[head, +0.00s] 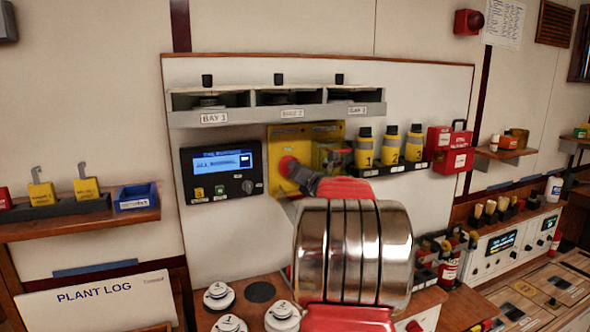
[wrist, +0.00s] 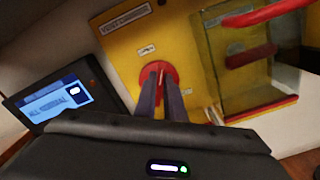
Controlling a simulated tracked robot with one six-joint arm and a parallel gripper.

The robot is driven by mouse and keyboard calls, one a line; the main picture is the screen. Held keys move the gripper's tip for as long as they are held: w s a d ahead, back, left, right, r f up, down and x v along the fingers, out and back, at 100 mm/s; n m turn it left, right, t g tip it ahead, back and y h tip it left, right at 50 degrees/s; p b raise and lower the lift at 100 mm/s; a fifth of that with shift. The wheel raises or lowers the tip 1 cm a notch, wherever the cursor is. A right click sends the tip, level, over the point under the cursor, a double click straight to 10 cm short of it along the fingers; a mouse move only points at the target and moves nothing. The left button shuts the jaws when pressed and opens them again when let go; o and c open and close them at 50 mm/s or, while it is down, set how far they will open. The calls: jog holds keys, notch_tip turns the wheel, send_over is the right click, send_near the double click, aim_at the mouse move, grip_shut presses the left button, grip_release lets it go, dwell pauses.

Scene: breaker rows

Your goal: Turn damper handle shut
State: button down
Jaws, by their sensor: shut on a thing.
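The yellow damper panel (head: 279,136) is on the white wall board, and its top label in the wrist view (wrist: 110,48) appears to read "VENT DAMPER". A round red damper handle (head: 287,163) is on the panel's left part; it also shows in the wrist view (wrist: 172,71). My gripper (wrist: 161,72) is shut on the handle, with both dark fingers close together across its middle. In the head view my gripper (head: 297,172) reaches the handle from the lower right. The fingers hide the handle's middle, so its exact angle is unclear.
A clear cover (wrist: 236,62) with red bars stands just right of the handle. A dark display box (head: 222,172) is close on the left. A grey shelf of bays (head: 277,115) is above. Yellow canisters (head: 389,145) and red boxes (head: 450,148) are to the right.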

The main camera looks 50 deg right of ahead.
jog(key=shift+r+m, duration=0.15)
jog(key=shift+m, duration=0.65)
jog(key=c, duration=1.8)
grip_release()
jog(key=shift+d, duration=0.1)
jog(key=shift+c, duration=0.2)
jog(key=v, duration=1.3)
jog(key=shift+s+a+f, duration=0.2)
jog(key=shift+s+f, duration=0.05)
jog(key=shift+s, duration=0.05)
